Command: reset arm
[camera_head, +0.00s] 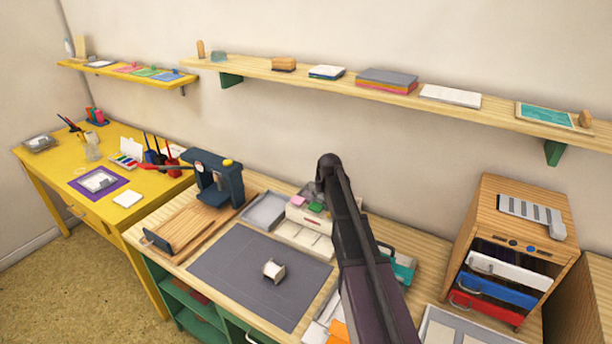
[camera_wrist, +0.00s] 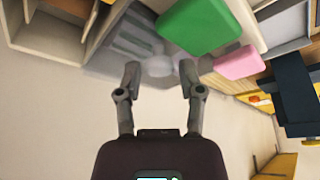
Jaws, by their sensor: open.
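My arm (camera_head: 365,255) rises from the bottom right of the head view and ends above the workbench's back. The fingers cannot be made out clearly there. In the wrist view my gripper (camera_wrist: 160,82) is open, its two fingers apart with nothing between them. A green block (camera_wrist: 198,25) and a pink block (camera_wrist: 239,62) show beyond the fingertips at the upper right. In the head view the pink block (camera_head: 298,201) and green block (camera_head: 315,208) are on a pale organizer (camera_head: 303,234), left of my arm.
A small white and brown piece (camera_head: 273,269) sits on the grey mat (camera_head: 230,268). A dark blue press (camera_head: 219,181) stands left. A wooden drawer cabinet (camera_head: 505,200) stands right. A long wall shelf (camera_head: 490,113) runs behind. The yellow desk (camera_head: 150,187) is far left.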

